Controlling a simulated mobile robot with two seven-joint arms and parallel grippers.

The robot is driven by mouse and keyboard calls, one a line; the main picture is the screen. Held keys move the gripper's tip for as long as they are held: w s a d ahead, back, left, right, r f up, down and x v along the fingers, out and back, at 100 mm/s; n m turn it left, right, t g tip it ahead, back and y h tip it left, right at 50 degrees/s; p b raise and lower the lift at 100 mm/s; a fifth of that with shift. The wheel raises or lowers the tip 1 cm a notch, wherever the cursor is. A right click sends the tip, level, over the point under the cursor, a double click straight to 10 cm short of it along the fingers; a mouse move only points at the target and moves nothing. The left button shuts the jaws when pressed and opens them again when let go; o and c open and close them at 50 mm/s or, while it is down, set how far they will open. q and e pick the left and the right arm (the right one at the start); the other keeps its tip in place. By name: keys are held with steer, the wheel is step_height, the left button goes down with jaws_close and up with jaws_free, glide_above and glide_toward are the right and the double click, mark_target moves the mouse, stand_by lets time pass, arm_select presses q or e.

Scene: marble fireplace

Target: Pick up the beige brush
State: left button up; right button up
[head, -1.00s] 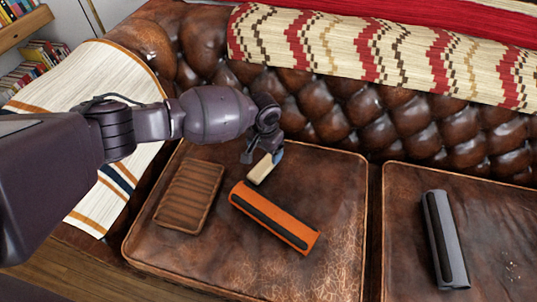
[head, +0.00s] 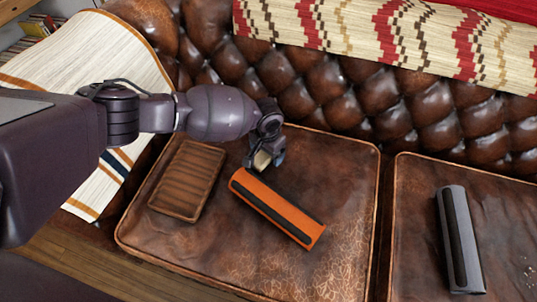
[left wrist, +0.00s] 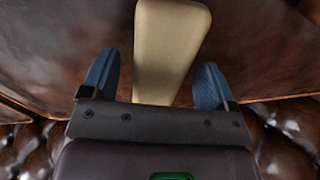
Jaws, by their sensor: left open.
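The beige brush (head: 262,160) lies on the left leather seat cushion, mostly hidden behind my left gripper in the head view. In the left wrist view the beige brush (left wrist: 168,45) shows as a long pale block running from the top edge down between the fingers. My left gripper (head: 264,165) is open. Its two blue fingertips (left wrist: 157,80) stand on either side of the brush, with a gap visible on each side. My right gripper is in neither view.
An orange speaker-like bar (head: 280,208) lies close to the gripper on the same cushion. A brown ribbed tray (head: 187,180) lies to its left. A grey bar (head: 459,240) lies on the right cushion. The tufted sofa back (head: 330,90) rises behind.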

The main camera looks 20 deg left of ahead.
arm_select(q)
step_height(320, 180, down, 2)
steer(key=shift+f, duration=0.1)
steer(key=shift+r, duration=0.3)
steer(key=c, duration=1)
steer(key=shift+c, duration=0.2)
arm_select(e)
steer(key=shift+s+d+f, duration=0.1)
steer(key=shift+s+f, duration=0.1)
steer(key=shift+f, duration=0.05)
arm_select(q)
steer(key=shift+r, duration=0.1)
steer(key=shift+w+r, duration=0.1)
steer(key=shift+r, duration=0.25)
step_height(320, 180, up, 19)
steer(key=p, duration=0.6)
steer(key=shift+p, duration=0.4)
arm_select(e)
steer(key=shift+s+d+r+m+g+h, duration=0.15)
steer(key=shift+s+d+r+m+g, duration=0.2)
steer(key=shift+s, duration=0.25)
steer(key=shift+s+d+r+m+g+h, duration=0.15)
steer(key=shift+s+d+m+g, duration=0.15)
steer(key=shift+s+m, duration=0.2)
